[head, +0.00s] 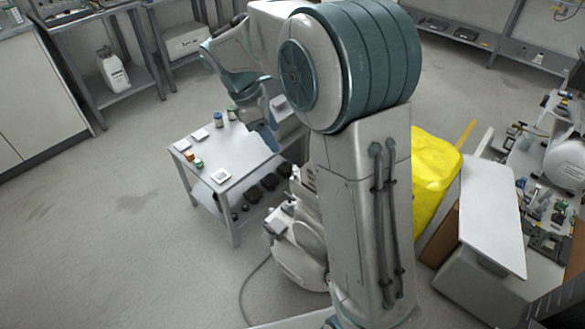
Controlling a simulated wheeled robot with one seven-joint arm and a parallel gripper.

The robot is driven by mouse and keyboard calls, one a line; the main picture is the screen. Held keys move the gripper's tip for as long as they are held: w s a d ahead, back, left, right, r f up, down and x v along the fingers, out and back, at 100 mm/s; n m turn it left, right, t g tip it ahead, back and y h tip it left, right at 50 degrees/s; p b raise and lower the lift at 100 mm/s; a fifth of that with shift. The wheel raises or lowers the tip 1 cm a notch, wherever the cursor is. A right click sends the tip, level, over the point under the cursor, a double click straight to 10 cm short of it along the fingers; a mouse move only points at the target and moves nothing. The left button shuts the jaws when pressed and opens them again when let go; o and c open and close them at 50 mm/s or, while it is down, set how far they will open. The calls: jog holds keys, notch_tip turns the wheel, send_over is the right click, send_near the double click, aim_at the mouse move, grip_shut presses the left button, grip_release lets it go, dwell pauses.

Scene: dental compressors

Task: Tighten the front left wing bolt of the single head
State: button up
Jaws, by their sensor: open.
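A white compressor (297,262) stands on the floor just past the small table, and I take it for the single head one. My own arm covers much of it, and I cannot make out its wing bolts. My gripper (270,138) hangs over the right end of the small table, up and left of the compressor in the picture. It is open, and I see nothing held in it. It looks apart from the compressor.
The small white table (232,155) bears small jars and trays, with dark parts on its lower shelf. A cable (243,290) runs over the floor. A yellow cover (432,170), a white board (492,215) and another compressor (568,165) are at right. The left floor is clear.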

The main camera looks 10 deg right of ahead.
aim_at(295, 170)
jog(key=b+x, duration=0.2)
jog(key=x, duration=1.1)
jog(key=shift+a, duration=0.1)
jog(key=shift+c, duration=0.4)
jog(key=c, duration=0.9)
